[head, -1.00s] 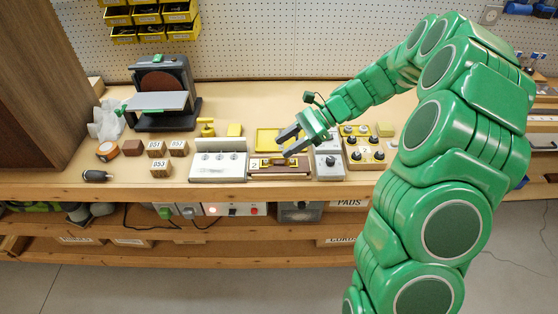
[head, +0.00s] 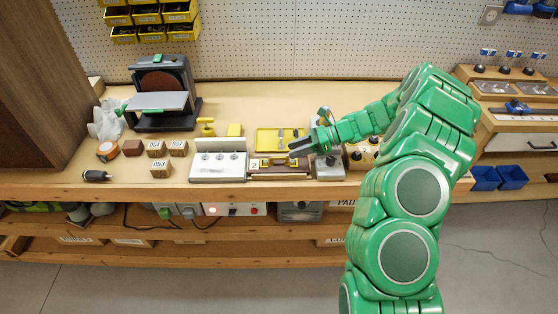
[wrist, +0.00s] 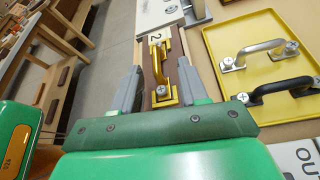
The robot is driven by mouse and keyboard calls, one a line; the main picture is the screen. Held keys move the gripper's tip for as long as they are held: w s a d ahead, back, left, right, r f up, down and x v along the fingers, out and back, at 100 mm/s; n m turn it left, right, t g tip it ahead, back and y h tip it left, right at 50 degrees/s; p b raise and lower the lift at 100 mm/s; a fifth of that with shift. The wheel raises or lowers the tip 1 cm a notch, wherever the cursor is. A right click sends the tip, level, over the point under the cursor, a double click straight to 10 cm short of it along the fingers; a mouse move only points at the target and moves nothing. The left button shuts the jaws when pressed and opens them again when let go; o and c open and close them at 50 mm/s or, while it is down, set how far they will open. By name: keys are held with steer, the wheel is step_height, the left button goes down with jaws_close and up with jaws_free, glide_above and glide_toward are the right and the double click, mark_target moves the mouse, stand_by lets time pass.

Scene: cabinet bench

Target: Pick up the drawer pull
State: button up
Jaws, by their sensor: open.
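A brass drawer pull (wrist: 158,78) is fixed on a brown wooden block (wrist: 149,94) marked 2. In the head view, the pull (head: 280,162) sits near the bench front. My gripper (wrist: 160,68) is open, its two grey fingers on either side of the brass pull in the wrist view. No grip shows, and whether the fingers touch the pull cannot be told. In the head view my gripper (head: 297,148) is just above the right end of the block. A silver pull (wrist: 258,52) and a black pull (wrist: 282,90) lie in the yellow tray (wrist: 218,58).
A white three-socket fixture (head: 217,168) stands left of the block. Several wooden number cubes (head: 160,168) and a disc sander (head: 160,95) are at left. The bench middle rear is clear.

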steer(key=shift+s+x, duration=0.15)
steer(key=shift+x, duration=1.45)
steer(key=shift+s+x, duration=0.15)
steer(key=shift+x, duration=1.4)
steer(key=shift+f, duration=0.15)
jaws_close()
